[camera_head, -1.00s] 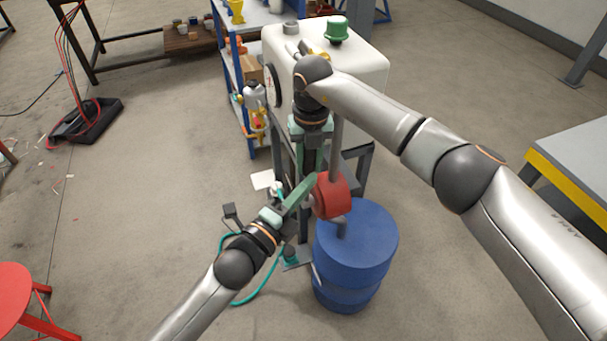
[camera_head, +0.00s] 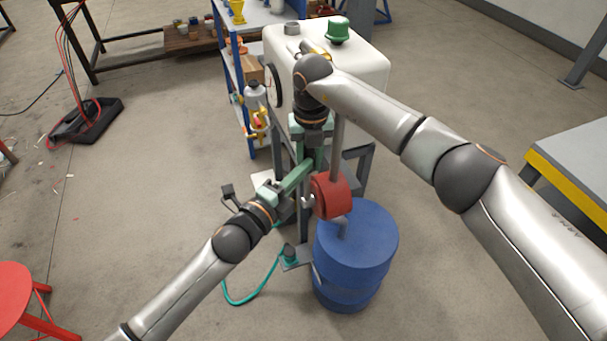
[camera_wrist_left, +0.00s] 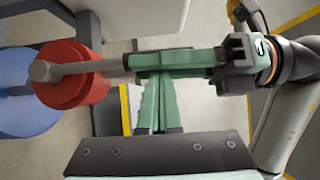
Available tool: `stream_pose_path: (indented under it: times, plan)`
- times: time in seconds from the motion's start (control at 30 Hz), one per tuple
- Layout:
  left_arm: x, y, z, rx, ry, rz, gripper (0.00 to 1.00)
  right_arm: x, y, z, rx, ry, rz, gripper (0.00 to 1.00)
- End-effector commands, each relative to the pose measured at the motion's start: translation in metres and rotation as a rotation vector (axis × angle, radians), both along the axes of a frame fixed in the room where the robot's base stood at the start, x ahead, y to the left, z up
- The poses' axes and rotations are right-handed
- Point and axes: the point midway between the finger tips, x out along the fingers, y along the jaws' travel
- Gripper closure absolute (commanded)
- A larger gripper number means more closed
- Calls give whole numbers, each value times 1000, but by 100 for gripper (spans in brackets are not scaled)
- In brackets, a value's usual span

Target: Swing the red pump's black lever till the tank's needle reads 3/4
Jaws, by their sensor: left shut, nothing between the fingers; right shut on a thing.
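The red pump (camera_head: 331,196) stands beside the white tank (camera_head: 345,72), and shows at left in the left wrist view (camera_wrist_left: 70,75). Its lever (camera_wrist_left: 85,68) runs as a grey rod to a dark end. My right gripper (camera_wrist_left: 135,62) is shut on that end; in the head view it (camera_head: 316,160) points down in front of the tank. My left gripper (camera_head: 306,172) is shut and empty, its fingertips (camera_wrist_left: 160,78) close beside the right gripper's fingers; contact is unclear. The tank's gauge (camera_head: 272,85) is seen edge-on, so its needle cannot be read.
A blue drum (camera_head: 357,243) stands just below the pump. A teal hose (camera_head: 250,296) lies on the floor to its left. A red stool (camera_head: 15,290) is at lower left, a yellow-edged table (camera_head: 570,165) at right. Floor at left is mostly clear.

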Motion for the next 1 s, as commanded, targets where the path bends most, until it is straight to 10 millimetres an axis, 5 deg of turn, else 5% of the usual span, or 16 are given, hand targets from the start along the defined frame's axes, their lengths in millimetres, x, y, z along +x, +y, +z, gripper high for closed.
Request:
stream_pose_path:
  times: [0.17, 0.2, 0.53, 0.83, 1.0]
  plan:
    - [6, 6, 3, 7, -7, 15, 100, -4, 0, -3, 1, 18, -2, 100]
    - [6, 6, 3, 7, -7, 15, 100, -4, -1, -3, 0, 18, -2, 73]
    - [6, 6, 3, 7, -9, 14, 100, -5, 0, -4, 0, 20, 0, 37]
    - [3, 3, 2, 4, -7, 9, 100, -3, 0, 0, 2, 12, -1, 37]
    - [3, 3, 2, 4, -7, 7, 100, -2, 0, 22, 3, 9, -2, 37]
